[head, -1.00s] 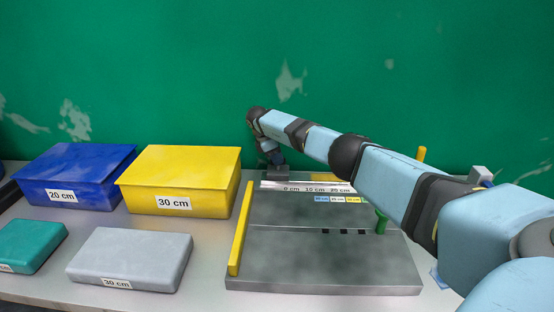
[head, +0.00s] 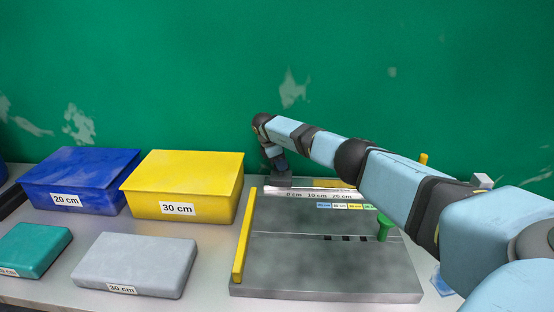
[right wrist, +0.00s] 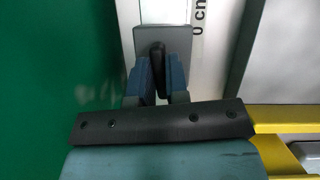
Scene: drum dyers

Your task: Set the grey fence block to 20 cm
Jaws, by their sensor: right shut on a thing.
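The grey fence block (head: 283,181) sits at the left end of the white scale strip (head: 310,190), by the 0 cm mark, at the back of the grey board (head: 300,215). My right gripper (head: 277,164) reaches down to the block from above. In the right wrist view, its two blue-grey fingers (right wrist: 158,80) are shut on the dark knob of the grey fence block (right wrist: 180,35). The block lies across the white strip there, beside part of a "cm" label. The strip also reads 10 cm and 20 cm further right. My left gripper is not in view.
A yellow bar (head: 243,235) edges the board's left side. A green peg (head: 384,226) stands at its right. Blue (head: 80,180) and yellow (head: 183,185) boxes stand left, behind a teal block (head: 33,250) and a light grey block (head: 135,264). The green wall is close behind.

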